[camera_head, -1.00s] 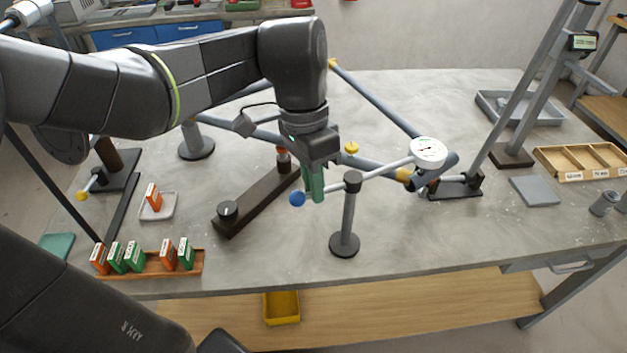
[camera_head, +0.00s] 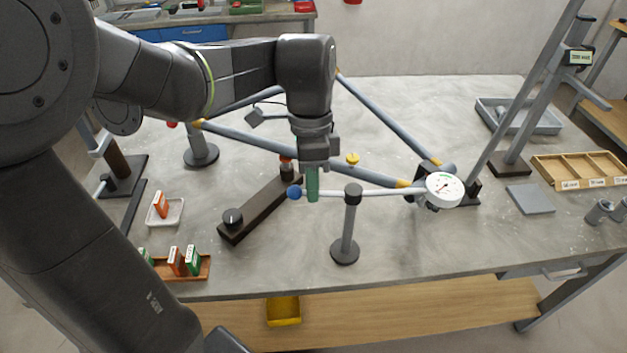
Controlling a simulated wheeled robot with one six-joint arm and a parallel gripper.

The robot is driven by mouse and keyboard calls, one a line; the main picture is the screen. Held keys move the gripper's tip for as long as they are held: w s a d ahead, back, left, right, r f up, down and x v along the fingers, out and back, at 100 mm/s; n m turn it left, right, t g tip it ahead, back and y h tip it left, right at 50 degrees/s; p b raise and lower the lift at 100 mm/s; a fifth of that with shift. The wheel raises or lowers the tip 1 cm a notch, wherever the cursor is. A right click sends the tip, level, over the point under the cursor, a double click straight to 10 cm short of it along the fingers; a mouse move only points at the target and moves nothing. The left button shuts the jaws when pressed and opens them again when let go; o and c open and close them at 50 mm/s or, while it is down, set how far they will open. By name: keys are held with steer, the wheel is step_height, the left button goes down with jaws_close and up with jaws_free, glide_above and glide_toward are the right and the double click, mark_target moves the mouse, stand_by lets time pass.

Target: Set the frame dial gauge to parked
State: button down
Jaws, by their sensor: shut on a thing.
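The dial gauge has a round white dial (camera_head: 444,189) at the right end of a thin pale arm (camera_head: 385,192). The arm crosses the top of a dark-capped post (camera_head: 348,220) that stands upright on the table. A blue ball knob (camera_head: 294,192) is at the arm's left end. My gripper (camera_head: 312,188), with green fingers, points down and is shut on the gauge arm just right of the knob. The fingers hide that part of the arm. The dial appears just in front of the right front corner of the grey tube frame (camera_head: 300,152); its exact clearance cannot be told.
A dark bar with a round knob (camera_head: 232,217) lies left of the post. A tray of orange and green blocks (camera_head: 200,272) is at the front left. A tall slanted stand (camera_head: 530,90) rises at the right. The table in front of the post is clear.

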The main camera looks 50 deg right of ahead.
steer(key=shift+w+d+m+t+p, duration=0.2)
steer(key=shift+d+m+p, duration=0.35)
steer(key=shift+m, duration=0.35)
steer(key=shift+w+d+m+t+p, duration=0.25)
steer(key=shift+d+m+p, duration=0.3)
steer(key=shift+m, duration=0.35)
steer(key=shift+w+d+m+t+p, duration=0.2)
steer(key=shift+d+m+p, duration=0.35)
steer(key=shift+m, duration=0.35)
steer(key=c, duration=1.5)
jaws_free()
steer(key=d+r, duration=0.3)
steer(key=r, duration=1)
steer(key=shift+w+r, duration=0.3)
steer(key=shift+w, duration=0.05)
steer(key=shift+f, duration=0.1)
